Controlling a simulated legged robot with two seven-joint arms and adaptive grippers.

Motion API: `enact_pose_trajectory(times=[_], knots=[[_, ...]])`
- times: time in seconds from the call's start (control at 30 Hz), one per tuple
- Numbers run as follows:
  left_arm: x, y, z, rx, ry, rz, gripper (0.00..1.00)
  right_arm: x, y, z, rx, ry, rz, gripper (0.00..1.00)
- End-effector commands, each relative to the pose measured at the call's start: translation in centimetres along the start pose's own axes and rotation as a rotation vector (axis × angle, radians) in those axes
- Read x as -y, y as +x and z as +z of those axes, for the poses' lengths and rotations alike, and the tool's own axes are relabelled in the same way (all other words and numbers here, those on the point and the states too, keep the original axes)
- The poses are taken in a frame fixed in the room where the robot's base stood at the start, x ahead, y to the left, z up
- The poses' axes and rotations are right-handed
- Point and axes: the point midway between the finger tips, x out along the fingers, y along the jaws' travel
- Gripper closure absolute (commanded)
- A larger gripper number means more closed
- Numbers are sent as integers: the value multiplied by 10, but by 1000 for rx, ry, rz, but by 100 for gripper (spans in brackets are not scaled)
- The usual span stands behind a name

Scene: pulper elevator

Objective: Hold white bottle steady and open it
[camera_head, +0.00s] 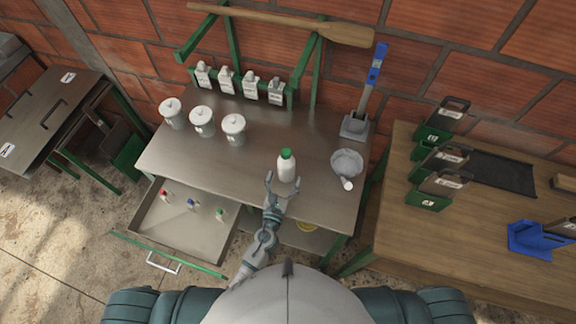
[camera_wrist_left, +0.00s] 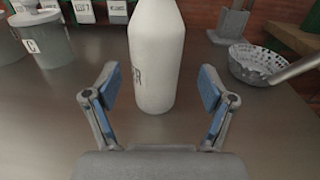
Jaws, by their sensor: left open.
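The white bottle (camera_head: 287,167) with a green cap (camera_head: 286,154) stands upright on the metal table (camera_head: 240,165), near its front edge. My left gripper (camera_head: 280,181) is open just in front of the bottle. In the left wrist view the bottle (camera_wrist_left: 156,55) stands just beyond the fingertips, roughly centred between the two fingers of the gripper (camera_wrist_left: 160,95). The fingers look apart from it. Its cap is out of frame there. My right gripper is not in view.
Three lidded white pots (camera_head: 203,121) stand on the table's left. A colander (camera_head: 347,165) with a handle is right of the bottle. An open drawer (camera_head: 180,230) with small bottles juts out at the front left. A wooden table (camera_head: 470,235) stands at the right.

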Motion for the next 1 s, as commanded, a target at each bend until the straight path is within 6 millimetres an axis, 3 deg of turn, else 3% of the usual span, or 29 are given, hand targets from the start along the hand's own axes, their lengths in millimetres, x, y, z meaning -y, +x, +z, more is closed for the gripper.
enact_pose_trajectory(times=[0.33,0.63,0.9,0.93,1.0], knots=[[0,47,-1,0,-2,0,17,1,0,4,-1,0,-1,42],[1,52,-2,-1,-1,0,19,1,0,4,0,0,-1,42],[1,52,-2,-1,-1,0,87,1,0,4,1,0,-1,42],[0,52,-2,-1,-1,0,93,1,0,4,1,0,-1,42],[0,52,-1,1,-1,0,93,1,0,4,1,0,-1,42]])
